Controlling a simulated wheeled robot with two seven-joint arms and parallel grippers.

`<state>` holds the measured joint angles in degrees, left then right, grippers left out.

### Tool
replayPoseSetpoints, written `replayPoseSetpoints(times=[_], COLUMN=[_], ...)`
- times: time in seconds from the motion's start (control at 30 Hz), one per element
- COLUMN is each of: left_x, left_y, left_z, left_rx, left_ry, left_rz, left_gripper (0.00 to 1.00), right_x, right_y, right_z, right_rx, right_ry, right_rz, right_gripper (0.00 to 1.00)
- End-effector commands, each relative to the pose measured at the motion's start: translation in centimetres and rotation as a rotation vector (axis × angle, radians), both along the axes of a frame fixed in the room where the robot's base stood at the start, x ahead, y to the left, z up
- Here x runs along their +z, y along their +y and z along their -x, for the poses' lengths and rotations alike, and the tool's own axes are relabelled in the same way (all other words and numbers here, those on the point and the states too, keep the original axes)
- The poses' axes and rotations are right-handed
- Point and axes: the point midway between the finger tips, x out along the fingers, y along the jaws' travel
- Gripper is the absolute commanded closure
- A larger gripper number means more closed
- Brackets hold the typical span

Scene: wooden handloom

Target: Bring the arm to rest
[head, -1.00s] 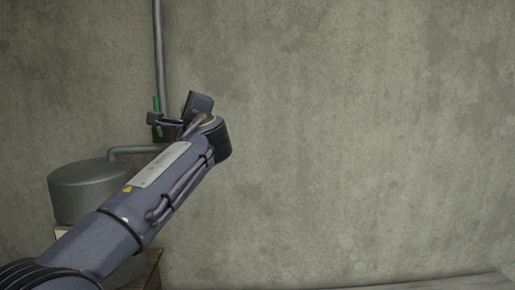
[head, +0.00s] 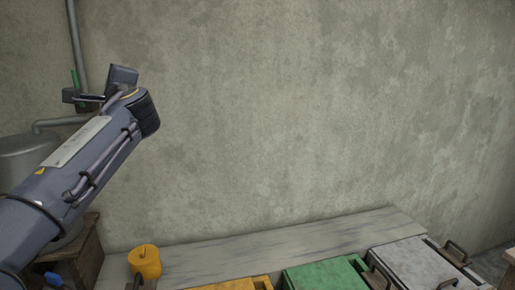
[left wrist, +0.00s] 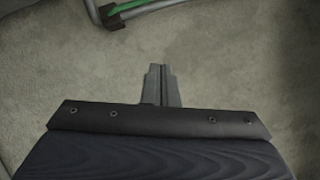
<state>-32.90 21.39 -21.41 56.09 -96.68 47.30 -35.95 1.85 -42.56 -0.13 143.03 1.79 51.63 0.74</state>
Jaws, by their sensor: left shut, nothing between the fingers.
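My left arm (head: 85,155) comes in from the left in the head view and is raised in front of the concrete wall. Its hand end is at the upper left, close in the picture to the pipe; the fingers are hard to make out there. In the left wrist view my left gripper (left wrist: 161,69) is shut, its two fingers together with nothing between them. Wall surface lies beyond the fingertips. My right arm and gripper are not in view.
A grey pipe (head: 76,40) with a green part (head: 74,77) and a grey tank (head: 22,155) stand at left. Below are a wooden stand (head: 88,245), a yellow pot (head: 145,261), a grey board (head: 270,242), and green (head: 320,277) and grey (head: 412,260) boxes. The wall's middle is clear.

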Motion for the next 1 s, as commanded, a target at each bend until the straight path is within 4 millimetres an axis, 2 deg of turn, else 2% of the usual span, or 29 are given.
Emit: replayPoseSetpoints(times=[0.37,0.57,0.67,0.77,0.8,0.87,1.0], left_x=[-5.5,-11.2,-14.8,-19.4,-21.5,-24.7,-31.4], left_y=[3.6,5.7,6.2,6.2,5.8,4.8,0.7], left_z=[1.9,4.6,6.9,10.4,12.3,15.4,22.9], left_rx=[-0.021,-0.029,-0.028,-0.013,-0.001,0.023,0.109], left_ry=[0.053,0.098,0.123,0.152,0.164,0.182,0.216], left_rz=[0.248,0.502,0.673,0.895,1.000,1.168,1.539], left_gripper=[1.00,1.00,1.00,1.00,1.00,1.00,1.00], right_x=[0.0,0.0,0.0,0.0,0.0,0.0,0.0], right_y=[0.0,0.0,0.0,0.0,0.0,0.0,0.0], right_z=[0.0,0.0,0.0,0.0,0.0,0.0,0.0], right_rx=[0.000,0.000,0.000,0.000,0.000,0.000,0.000], right_ry=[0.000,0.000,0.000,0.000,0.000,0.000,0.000], right_rz=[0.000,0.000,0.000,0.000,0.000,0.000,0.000], right_gripper=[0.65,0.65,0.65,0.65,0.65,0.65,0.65])
